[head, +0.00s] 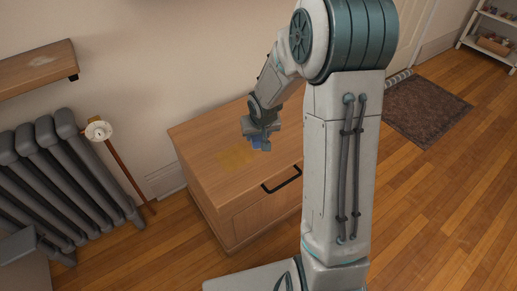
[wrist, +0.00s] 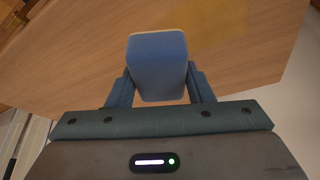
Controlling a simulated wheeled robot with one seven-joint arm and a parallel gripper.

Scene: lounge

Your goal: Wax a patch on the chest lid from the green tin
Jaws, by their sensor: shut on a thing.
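The wooden chest (head: 248,215) stands against the wall, with its lid (head: 200,137) facing up. A yellowish patch (head: 232,158) lies on the lid, left of my gripper in the head view. The patch (wrist: 220,22) also shows at the top of the wrist view. My gripper (head: 261,136) is over the lid, pointing down. It is shut on a blue block (wrist: 158,68), which sits between both fingers in the wrist view. I cannot tell if the block touches the lid. No green tin shows in either view; my arm hides the lid's right part.
A grey radiator (head: 65,175) stands left of the chest. A thin brown pole with a round white top (head: 98,131) leans between them. A wooden shelf (head: 38,68) is on the wall. A dark rug (head: 425,110) and white rack (head: 490,38) are at right. The right floor is clear.

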